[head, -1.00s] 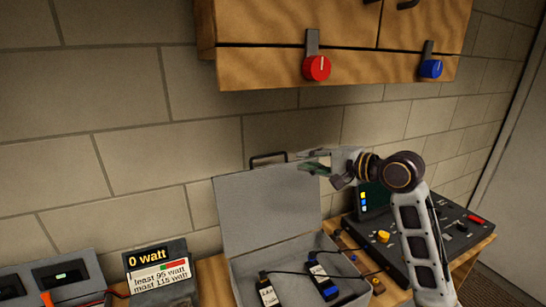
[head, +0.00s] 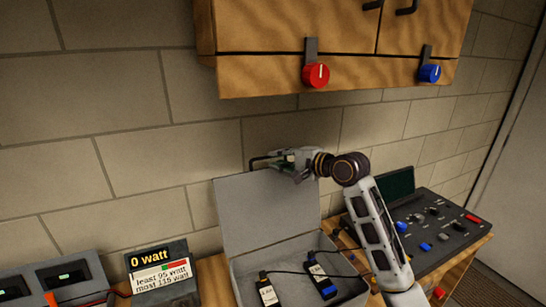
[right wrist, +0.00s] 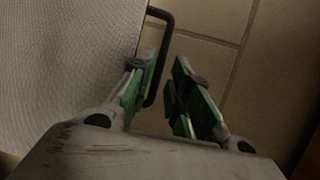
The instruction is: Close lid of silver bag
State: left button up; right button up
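The silver bag (head: 238,268) stands on the bench with its lid (head: 262,215) raised upright near the wall. A dark handle (head: 258,160) sits on the lid's top edge. My right gripper (head: 277,160) is at that top edge, just right of the handle. In the right wrist view my right gripper (right wrist: 163,72) is open, with the handle (right wrist: 165,40) showing between its green-padded fingers. The lid (right wrist: 65,60) fills the left of that view, close to the left finger. Contact cannot be told. My left gripper is out of view.
Two dark bottle-like items (head: 268,290) with cables lie in the bag. A power meter (head: 160,272) stands left of it, and a black control panel (head: 438,232) right. A wooden cabinet (head: 260,45) with a red knob (head: 315,75) and a blue knob (head: 430,73) hangs above.

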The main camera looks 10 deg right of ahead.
aim_at(273, 174)
jog(key=shift+x, duration=1.6)
jog(key=shift+c, duration=0.4)
grip_shut()
